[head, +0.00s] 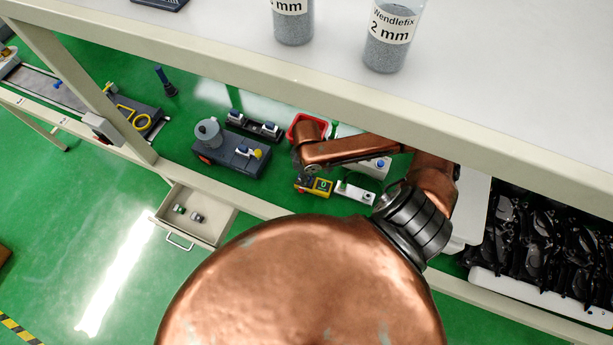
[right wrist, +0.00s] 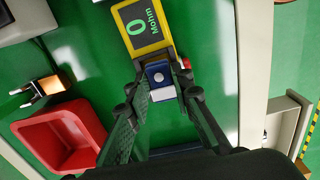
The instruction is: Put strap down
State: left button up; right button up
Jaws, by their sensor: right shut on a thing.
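My right gripper (right wrist: 163,90) is shut on the strap (right wrist: 157,71), a small blue piece with a round silver stud, held between the fingertips. Beside it is a yellow-framed meter (right wrist: 142,26) whose dark screen reads "0 Mohm" in green. The strap is at the meter's near edge; I cannot tell whether they touch. In the head view the yellow meter (head: 321,187) lies on the green bench top, and my right gripper (head: 304,181) reaches down beside it, its fingers hard to make out. The strap is too small to tell there. My left gripper is not in view.
A red bin (right wrist: 65,136) stands left of the gripper. A white device (head: 355,192) lies right of the meter. A grey unit (head: 228,158) stands to the left, and an open drawer (head: 197,214) juts out in front. A shelf (head: 200,52) with jars overhangs the bench.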

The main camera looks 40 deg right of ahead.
jog(key=shift+f, duration=0.35)
jog(key=shift+s+a+f, duration=0.1)
jog(key=shift+s+f, duration=0.1)
jog(key=shift+f, duration=0.3)
jog(key=o, duration=0.6)
jog(key=shift+s+a+f, duration=0.1)
jog(key=shift+s+f, duration=0.05)
jog(key=o, duration=0.3)
jog(key=shift+w+f, duration=0.2)
jog(key=shift+w, duration=0.1)
jog(key=shift+d+r, duration=0.2)
jog(key=shift+r, duration=0.15)
